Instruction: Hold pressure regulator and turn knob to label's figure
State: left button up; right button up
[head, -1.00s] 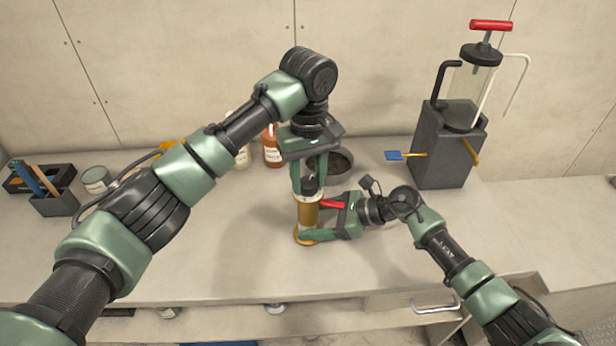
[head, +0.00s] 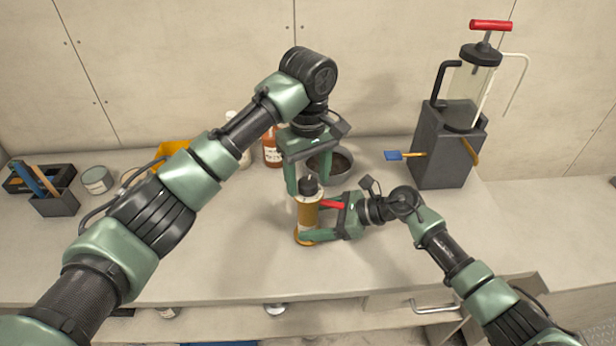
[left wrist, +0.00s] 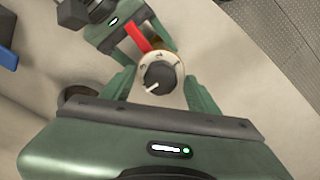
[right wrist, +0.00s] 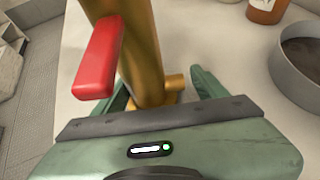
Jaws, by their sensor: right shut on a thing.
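The pressure regulator (head: 307,217) stands upright on the counter, a brass cylinder with a red lever (head: 331,205) and a black knob (head: 309,186) on top. My right gripper (head: 306,236) is shut on its lower body from the right; the brass body also shows in the right wrist view (right wrist: 143,50). My left gripper (head: 308,188) points down at the top, open, with its fingers apart on either side of the knob and not touching it. In the left wrist view the knob (left wrist: 160,77) has a white pointer toward the lower left on a pale dial (left wrist: 148,65). The dial's figures are too small to read.
A round grey pan (head: 340,163) and an orange bottle (head: 271,150) stand behind. A tin (head: 96,180) and tool holder (head: 55,203) are at left.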

aim_at(308, 181)
pick_arm(q)
notch_tip(308, 181, up, 12)
dwell(0.7)
pick_arm(e)
jog(key=o, duration=1.8)
